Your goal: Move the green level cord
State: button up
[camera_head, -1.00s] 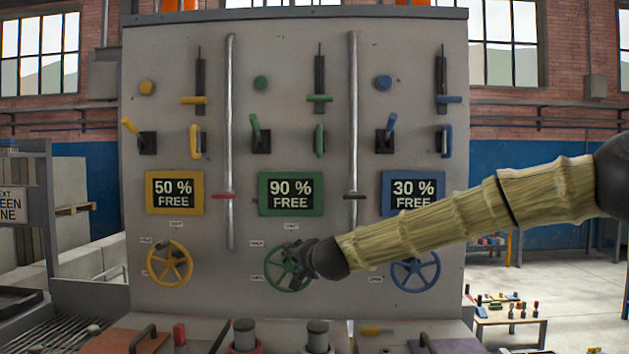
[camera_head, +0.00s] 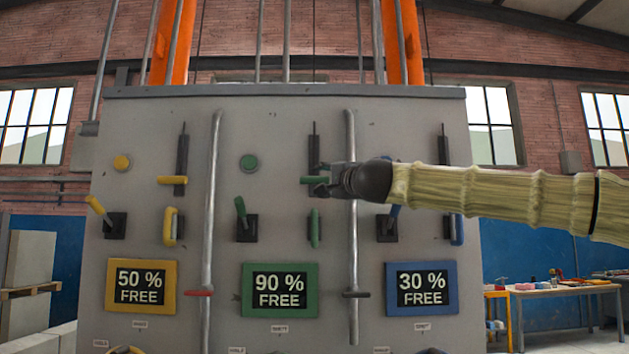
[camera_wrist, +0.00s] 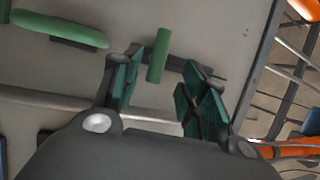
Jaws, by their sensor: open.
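The green slide handle (camera_head: 309,180), a short bar across a dark vertical slot, is on the grey panel right of centre; it is the likeliest match for the green level cord. My gripper (camera_head: 331,182) is at its right end, jaws open. In the wrist view the green slide handle (camera_wrist: 158,55) lies between the lines of the two open fingers (camera_wrist: 162,84), nearer the left one. Whether a finger touches it, I cannot tell. A separate green pull handle (camera_head: 315,228) is just below; it also shows in the wrist view (camera_wrist: 62,30).
A green lever (camera_head: 241,210) and green button (camera_head: 249,162) are to the left. A vertical metal pipe (camera_head: 352,260) runs close by my gripper. Yellow controls are further left; the blue ones, at right, are partly hidden by my arm.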

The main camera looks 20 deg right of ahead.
aim_at(315, 180)
jog(key=shift+p+x, duration=1)
jog(key=shift+x, duration=3.05)
grip_shut()
